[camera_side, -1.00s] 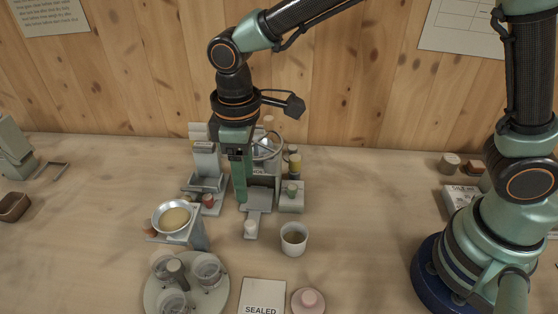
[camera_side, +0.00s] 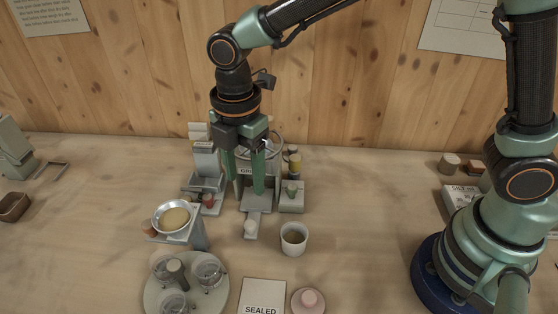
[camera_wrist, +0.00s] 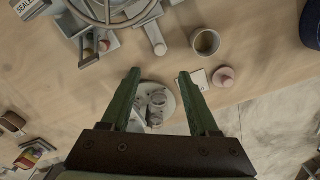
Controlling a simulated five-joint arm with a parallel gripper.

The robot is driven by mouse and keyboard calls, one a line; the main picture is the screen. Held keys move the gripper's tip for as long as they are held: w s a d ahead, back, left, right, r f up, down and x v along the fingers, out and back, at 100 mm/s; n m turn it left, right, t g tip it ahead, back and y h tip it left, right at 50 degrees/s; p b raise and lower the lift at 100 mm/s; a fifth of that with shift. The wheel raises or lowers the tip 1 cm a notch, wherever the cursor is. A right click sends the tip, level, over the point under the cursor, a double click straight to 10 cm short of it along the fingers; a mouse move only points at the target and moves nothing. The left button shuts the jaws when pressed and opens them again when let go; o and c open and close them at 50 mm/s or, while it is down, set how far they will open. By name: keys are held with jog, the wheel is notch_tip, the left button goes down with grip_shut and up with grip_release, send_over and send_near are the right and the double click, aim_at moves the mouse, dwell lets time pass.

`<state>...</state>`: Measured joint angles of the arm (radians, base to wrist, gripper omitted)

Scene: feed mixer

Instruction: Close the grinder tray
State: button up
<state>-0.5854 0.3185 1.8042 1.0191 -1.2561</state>
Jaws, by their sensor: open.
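The grinder (camera_side: 243,184) stands at the back middle of the table with a large ring-shaped wheel on it, partly hidden behind my gripper. Its grey tray (camera_side: 256,201) sticks out at the front toward the camera, with a pale knob (camera_side: 250,228) at its end. In the wrist view the tray's knob (camera_wrist: 160,48) shows at the top, beyond my fingertips. My gripper (camera_side: 245,186) points down, open and empty, with its two green fingers apart in front of the grinder. In the wrist view my gripper (camera_wrist: 159,73) also shows nothing between its fingertips.
A cup (camera_side: 294,239) stands right of the tray. A bowl on a stand (camera_side: 173,217) is to the left. A round platter with jars (camera_side: 205,297), a card marked SEALED (camera_side: 262,296) and a pink-knobbed lid (camera_side: 309,300) lie in front.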

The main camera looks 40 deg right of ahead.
aim_at(250, 223)
notch_tip(250, 223, down, 12)
jog(key=n, duration=0.9)
grip_shut()
dwell(1.5)
